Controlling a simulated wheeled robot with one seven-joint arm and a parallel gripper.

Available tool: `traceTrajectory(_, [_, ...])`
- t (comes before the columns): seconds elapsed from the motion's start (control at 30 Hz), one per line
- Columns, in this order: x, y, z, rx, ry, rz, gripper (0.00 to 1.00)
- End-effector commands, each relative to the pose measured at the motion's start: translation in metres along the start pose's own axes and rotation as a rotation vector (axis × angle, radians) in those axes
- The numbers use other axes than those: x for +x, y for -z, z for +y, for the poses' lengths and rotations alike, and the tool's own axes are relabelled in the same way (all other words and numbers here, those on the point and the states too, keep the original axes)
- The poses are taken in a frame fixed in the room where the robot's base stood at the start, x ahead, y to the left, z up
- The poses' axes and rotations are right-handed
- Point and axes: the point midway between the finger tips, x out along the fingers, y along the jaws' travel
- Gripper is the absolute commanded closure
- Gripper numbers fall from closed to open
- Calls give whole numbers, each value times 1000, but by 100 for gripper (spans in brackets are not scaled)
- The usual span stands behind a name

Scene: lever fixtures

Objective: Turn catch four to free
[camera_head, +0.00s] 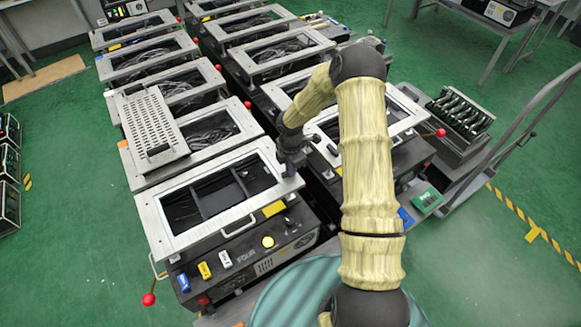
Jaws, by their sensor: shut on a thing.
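The box marked FOUR (246,256) stands nearest, with a pale rectangular frame (182,238) on top.
A red-balled lever (148,299) sticks out at the box's front left. A perforated plate (151,124) lies on the box behind. Similar framed boxes stand close behind and to the right. A cart rail (515,118) runs at right. Green floor is open at left.

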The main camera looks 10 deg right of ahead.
Motion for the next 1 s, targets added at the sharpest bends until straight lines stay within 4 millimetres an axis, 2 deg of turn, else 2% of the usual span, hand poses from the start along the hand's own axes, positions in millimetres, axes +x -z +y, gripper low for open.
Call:
traceTrajectory(0.57, [-1, -1, 1, -47, -2, -2, 100])
traceTrajectory(0.6, [-1, -1, 1, -47, -2, -2, 83])
traceTrajectory(0.7, [-1, -1, 1, -47, -2, -1, 65])
traceTrajectory(1.0, [-1, 0, 1, -46, -1, -1, 65])
